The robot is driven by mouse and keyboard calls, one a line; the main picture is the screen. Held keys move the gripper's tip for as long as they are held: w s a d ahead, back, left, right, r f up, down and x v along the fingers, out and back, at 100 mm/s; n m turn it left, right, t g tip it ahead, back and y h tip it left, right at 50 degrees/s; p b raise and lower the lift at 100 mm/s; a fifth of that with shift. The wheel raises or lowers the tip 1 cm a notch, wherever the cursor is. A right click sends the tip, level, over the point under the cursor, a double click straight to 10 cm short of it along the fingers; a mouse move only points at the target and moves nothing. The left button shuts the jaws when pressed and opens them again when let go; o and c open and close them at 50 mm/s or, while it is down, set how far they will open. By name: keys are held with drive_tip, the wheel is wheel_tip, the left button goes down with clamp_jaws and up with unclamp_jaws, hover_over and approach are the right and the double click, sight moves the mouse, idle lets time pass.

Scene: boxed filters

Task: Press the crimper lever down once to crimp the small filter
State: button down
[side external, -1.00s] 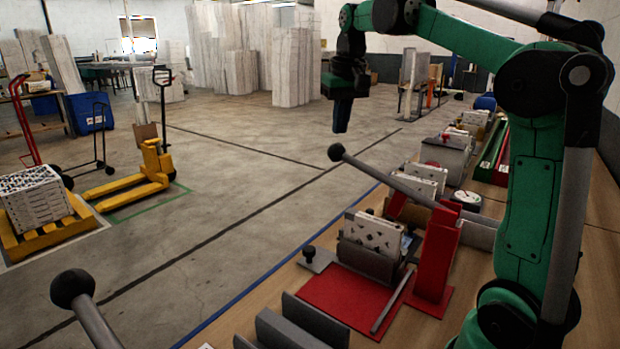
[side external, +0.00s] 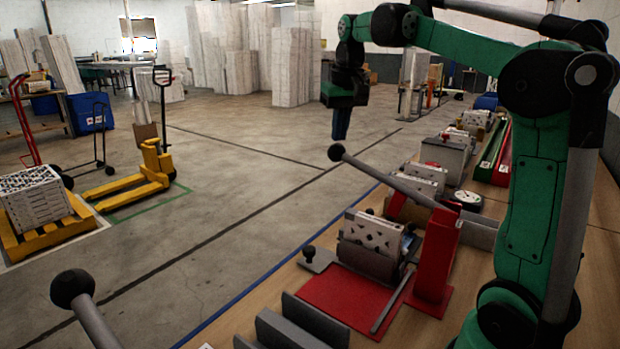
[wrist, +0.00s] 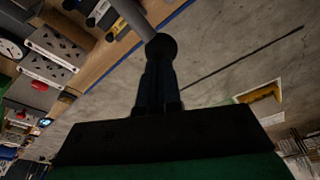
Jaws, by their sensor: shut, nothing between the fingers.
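The crimper lever is a grey bar (side external: 395,185) ending in a black ball knob (side external: 336,152). It slopes up to the left from a red post (side external: 437,245) and stands raised. My gripper (side external: 340,137) points down with its blue fingers shut and empty, just above the knob. In the wrist view the knob (wrist: 160,47) sits right at the fingertips (wrist: 159,66); whether they touch cannot be told. A white patterned boxed filter (side external: 370,232) stands in a grey holder on the red base plate (side external: 345,298); I cannot tell whether it is the small one.
Another black-knobbed lever (side external: 72,288) rises in the near left foreground. More boxed filters (side external: 425,175) and a dial gauge (side external: 466,200) stand farther along the bench. A yellow pallet jack (side external: 150,175) is on the floor at left. Open floor lies beyond the knob.

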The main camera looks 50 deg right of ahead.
sight(339, 145)
drive_tip(key=shift+w+f, duration=0.15)
drive_tip(key=shift+f, duration=2.4)
drive_tip(key=shift+r, duration=0.1)
drive_tip(key=shift+r, duration=4.9)
drive_tip(key=s+a+f+n+t, duration=0.2)
drive_tip(key=s+a+f+n, duration=0.1)
drive_tip(key=a+f, duration=0.5)
drive_tip(key=s+a+f+n+t+y, duration=0.1)
drive_tip(key=s+a+f+n+t, duration=0.2)
drive_tip(key=a+f, duration=0.5)
drive_tip(key=shift+s+a+f, duration=0.25)
drive_tip(key=shift+a+f, duration=0.15)
drive_tip(key=shift+a, duration=0.55)
